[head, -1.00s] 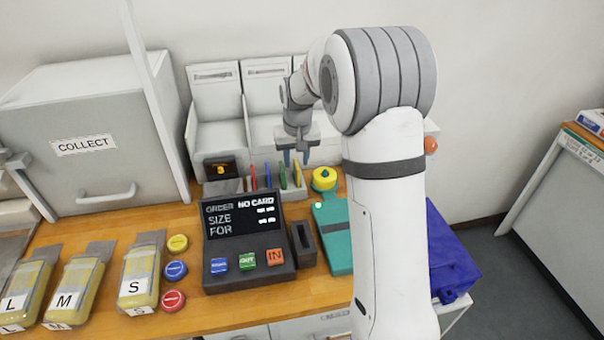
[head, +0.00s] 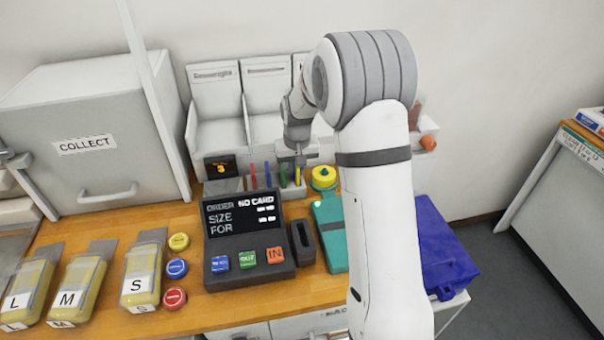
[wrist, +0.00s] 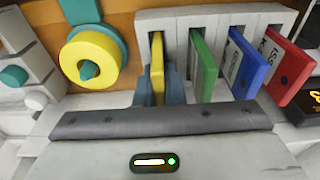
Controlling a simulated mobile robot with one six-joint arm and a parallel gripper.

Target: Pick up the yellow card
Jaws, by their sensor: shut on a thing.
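The yellow card (wrist: 157,62) stands upright in the slot of a pale card rack (wrist: 176,22), at the end of the row beside the green card. My gripper (wrist: 158,92) is shut on the yellow card in the wrist view, with a blue-grey fingertip on each side of it. The card's lower part is still inside the rack slot. In the head view my gripper (head: 298,172) is down at the rack, and the yellow card (head: 298,177) shows only as a thin strip there.
Green (wrist: 203,65), blue (wrist: 246,62) and red (wrist: 290,75) cards stand close by in the same rack. A round yellow-and-teal thing (wrist: 88,60) sits on the other side. The order terminal (head: 247,240) and its card slot (head: 302,243) stand in front.

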